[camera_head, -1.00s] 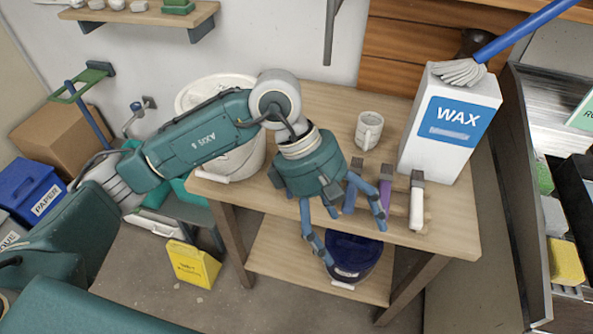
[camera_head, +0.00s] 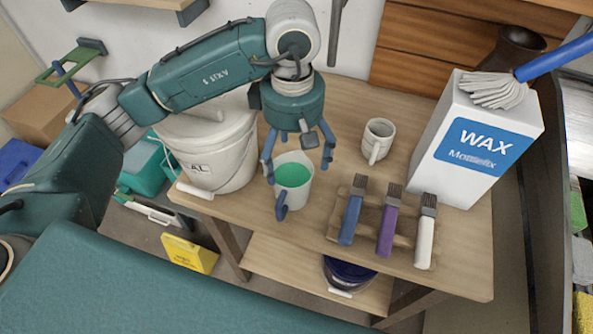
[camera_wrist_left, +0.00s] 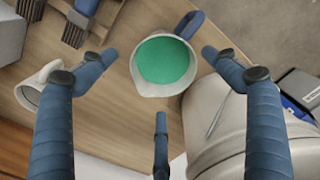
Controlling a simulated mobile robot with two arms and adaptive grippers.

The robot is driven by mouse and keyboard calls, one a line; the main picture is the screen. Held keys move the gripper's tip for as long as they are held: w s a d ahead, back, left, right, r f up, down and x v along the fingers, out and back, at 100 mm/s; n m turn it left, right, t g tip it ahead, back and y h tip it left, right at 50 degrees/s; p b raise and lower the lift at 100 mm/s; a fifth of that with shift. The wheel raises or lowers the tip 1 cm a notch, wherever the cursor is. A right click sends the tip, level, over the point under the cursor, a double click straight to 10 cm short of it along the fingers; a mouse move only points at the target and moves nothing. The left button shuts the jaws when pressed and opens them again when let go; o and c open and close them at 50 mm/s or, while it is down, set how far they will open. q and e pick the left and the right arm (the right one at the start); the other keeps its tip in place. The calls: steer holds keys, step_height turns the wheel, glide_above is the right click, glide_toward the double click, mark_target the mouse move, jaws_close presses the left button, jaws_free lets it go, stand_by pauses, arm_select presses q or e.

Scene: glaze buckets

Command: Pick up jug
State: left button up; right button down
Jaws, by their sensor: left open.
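The jug (camera_head: 296,190) is white with green liquid inside and a blue handle. It stands upright on the wooden table, just in front of the white bucket's right side. My left gripper (camera_head: 298,155) is open above and behind the jug, its blue fingers spread near the jug's rim. In the left wrist view the jug (camera_wrist_left: 163,88) lies beyond the open fingers (camera_wrist_left: 160,90), with its blue handle pointing up and right. I cannot tell whether a finger touches it. My right gripper is not in view.
A large white bucket (camera_head: 212,160) stands left of the jug. A white mug (camera_head: 378,140) is to the right. Several brushes on a wooden rest (camera_head: 372,228) lie in front right. A tall WAX box (camera_head: 470,150) stands at the table's right. The table's front edge is near the jug.

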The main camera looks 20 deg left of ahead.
mark_target(293, 176)
arm_select(q)
steer(key=f, duration=0.2)
steer(key=s+f+p, duration=0.1)
steer(key=f, duration=0.1)
steer(key=shift+f, duration=0.4)
steer(key=shift+f+p, duration=0.4)
steer(key=shift+p, duration=0.15)
step_height(293, 176, down, 4)
steer(key=shift+w+d+r+p, duration=0.1)
steer(key=shift+r+p, duration=0.05)
steer(key=shift+p, duration=0.8)
steer(key=shift+f, duration=0.45)
steer(key=shift+c, duration=0.2)
steer(key=c, duration=1.3)
steer(key=shift+w, duration=0.1)
steer(key=c, duration=0.4)
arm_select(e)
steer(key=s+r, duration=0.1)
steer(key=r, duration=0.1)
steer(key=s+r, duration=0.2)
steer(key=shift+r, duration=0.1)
